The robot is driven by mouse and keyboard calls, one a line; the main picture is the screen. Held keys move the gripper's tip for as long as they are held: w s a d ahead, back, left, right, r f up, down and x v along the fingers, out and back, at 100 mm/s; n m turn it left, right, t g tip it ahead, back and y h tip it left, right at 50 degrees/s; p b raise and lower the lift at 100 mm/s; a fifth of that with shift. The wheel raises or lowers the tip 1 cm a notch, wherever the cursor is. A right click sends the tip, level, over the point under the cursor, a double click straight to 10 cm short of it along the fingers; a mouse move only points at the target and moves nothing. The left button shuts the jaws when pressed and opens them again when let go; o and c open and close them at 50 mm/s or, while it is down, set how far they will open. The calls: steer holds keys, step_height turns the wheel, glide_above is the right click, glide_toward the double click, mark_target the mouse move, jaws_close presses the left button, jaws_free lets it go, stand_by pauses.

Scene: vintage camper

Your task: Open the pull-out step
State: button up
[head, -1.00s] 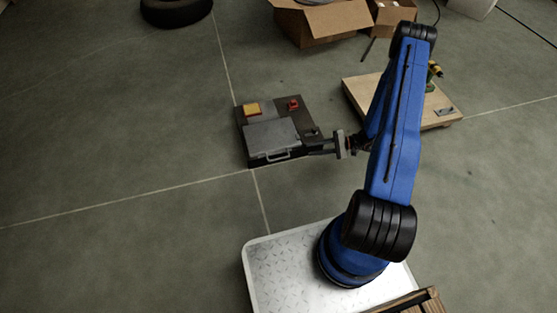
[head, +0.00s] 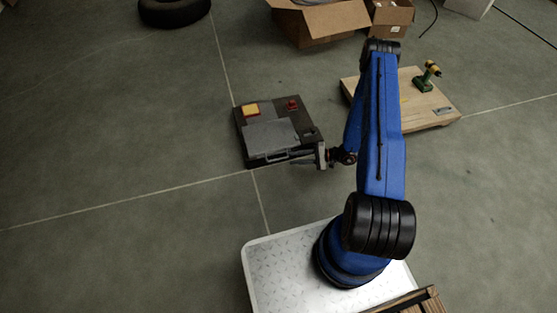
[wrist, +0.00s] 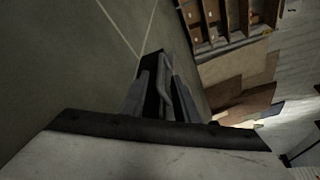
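The pull-out step is a grey plate (head: 272,136) on a low dark box (head: 306,122) on the floor, seen in the head view. A thin bar handle (head: 277,156) runs along its near edge. My gripper (head: 293,160) is at the box's near right corner, its fingers pointing left toward the handle's right end. The fingers look apart, and in the wrist view my gripper (wrist: 160,98) also shows a gap between them. A dark form and a thin bar lie between or just beyond the fingers there. I cannot tell whether they touch the handle.
A yellow block (head: 251,109) and a red part (head: 293,104) sit on the box top. A wooden platform (head: 415,115) with a green drill (head: 427,78) stands to the right. Cardboard boxes (head: 325,22) and a tire (head: 172,10) lie behind. The floor left and in front is clear.

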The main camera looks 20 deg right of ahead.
mark_target(279, 159)
steer(key=x, duration=0.8)
steer(key=shift+w+a+f, duration=0.15)
steer(key=shift+a, duration=0.2)
jaws_close()
